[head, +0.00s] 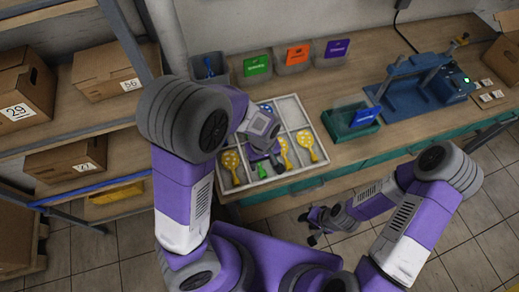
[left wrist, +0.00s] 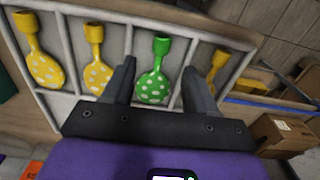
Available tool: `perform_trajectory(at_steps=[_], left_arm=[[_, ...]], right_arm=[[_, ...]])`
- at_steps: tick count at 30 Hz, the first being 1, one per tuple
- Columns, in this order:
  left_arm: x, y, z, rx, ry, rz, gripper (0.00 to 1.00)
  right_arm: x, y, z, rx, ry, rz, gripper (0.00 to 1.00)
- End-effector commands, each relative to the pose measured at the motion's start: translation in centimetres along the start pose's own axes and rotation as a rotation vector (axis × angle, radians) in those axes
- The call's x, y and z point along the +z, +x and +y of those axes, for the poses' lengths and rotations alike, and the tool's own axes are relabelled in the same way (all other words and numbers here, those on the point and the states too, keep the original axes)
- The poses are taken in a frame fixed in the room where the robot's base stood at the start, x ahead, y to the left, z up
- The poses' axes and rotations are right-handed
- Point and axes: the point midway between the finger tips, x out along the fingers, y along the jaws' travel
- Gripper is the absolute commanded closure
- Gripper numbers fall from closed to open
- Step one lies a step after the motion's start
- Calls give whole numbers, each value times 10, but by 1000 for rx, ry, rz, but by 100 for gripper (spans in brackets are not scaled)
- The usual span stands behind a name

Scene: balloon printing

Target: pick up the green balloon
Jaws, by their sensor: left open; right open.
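The green balloon (left wrist: 152,84) with white dots lies in a slot of the white divided tray (left wrist: 72,28). In the left wrist view my left gripper (left wrist: 159,70) is open, with one finger on each side of the balloon; I cannot tell whether they touch it. In the head view only part of the green balloon (head: 262,171) shows, below my left gripper (head: 267,160); my left wrist and hand hide the rest. My right gripper (head: 314,226) is open and empty, low in front of the table, away from the tray.
Yellow dotted balloons lie in the neighbouring slots, one on the left (left wrist: 98,76) and one on the right (left wrist: 213,66). Green, orange and purple labelled bins stand behind the tray. A blue machine (head: 418,82) and a green box (head: 352,120) stand to the right.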

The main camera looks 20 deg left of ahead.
Motion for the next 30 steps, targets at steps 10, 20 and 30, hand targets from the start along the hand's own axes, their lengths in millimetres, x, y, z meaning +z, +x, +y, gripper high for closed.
perform_trajectory(at_steps=[10, 20, 30], left_arm=[[-1, 50, 1, -3, 1, -2, 43], [-1, 63, 2, 0, 2, 0, 43], [-1, 63, 2, 1, 2, 0, 85]], right_arm=[[0, 13, 5, 0, 1, 0, 57], [-1, 15, 6, 0, 0, 0, 57], [-1, 15, 6, 0, 0, 0, 57]])
